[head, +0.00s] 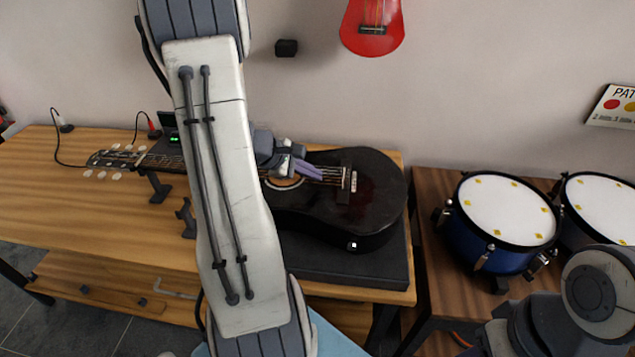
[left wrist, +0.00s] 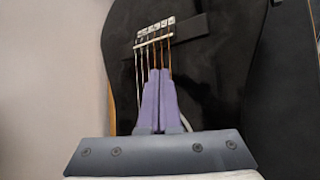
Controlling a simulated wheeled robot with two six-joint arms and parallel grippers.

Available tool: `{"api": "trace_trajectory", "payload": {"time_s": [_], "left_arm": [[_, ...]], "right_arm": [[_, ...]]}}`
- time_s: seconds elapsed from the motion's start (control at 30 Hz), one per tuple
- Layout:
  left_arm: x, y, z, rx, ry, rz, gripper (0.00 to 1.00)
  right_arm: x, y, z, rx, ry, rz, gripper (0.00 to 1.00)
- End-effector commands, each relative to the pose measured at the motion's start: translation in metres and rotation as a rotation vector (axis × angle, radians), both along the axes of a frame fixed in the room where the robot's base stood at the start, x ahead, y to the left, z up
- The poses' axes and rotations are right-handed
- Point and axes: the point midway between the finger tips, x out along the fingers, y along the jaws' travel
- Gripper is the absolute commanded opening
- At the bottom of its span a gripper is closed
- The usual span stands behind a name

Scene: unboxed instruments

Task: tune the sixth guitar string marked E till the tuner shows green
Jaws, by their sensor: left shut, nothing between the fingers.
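A dark acoustic guitar (head: 383,192) lies flat on a wooden table, its neck pointing left. Its headstock (head: 112,159) has several pale tuning pegs. A small dark tuner (head: 167,119) near the headstock shows a green light. My left gripper (head: 318,172) has purple fingers and is shut and empty over the strings, between sound hole and bridge. In the left wrist view the fingertips (left wrist: 157,73) are together in front of the strings (left wrist: 153,55), close to the bridge (left wrist: 155,30). I cannot tell whether they touch a string. My left arm hides part of the neck and body.
The guitar body rests on a black pad (head: 345,267) on the wooden table (head: 60,210). Dark stands (head: 158,187) are by the neck. A blue drum (head: 507,222) and another drum stand on a table to the right. A red instrument (head: 372,28) hangs on the wall.

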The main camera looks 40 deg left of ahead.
Motion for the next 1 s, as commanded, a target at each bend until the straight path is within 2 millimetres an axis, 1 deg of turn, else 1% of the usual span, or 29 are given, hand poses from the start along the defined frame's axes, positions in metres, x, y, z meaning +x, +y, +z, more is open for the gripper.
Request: {"api": "trace_trajectory", "payload": {"time_s": [0.6, 0.77, 1.0], "left_arm": [[0.000, 0.000, -0.006, 0.000, 0.000, 0.000, 0.00], [0.000, 0.000, -0.004, 0.000, 0.000, 0.000, 0.00], [0.000, 0.000, 0.007, 0.001, 0.000, 0.000, 0.00]], "right_arm": [[0.000, 0.000, -0.008, 0.000, 0.000, 0.000, 0.50], [0.000, 0.000, -0.006, 0.000, 0.000, 0.000, 0.50], [0.000, 0.000, 0.002, 0.000, 0.000, 0.000, 0.50]]}}
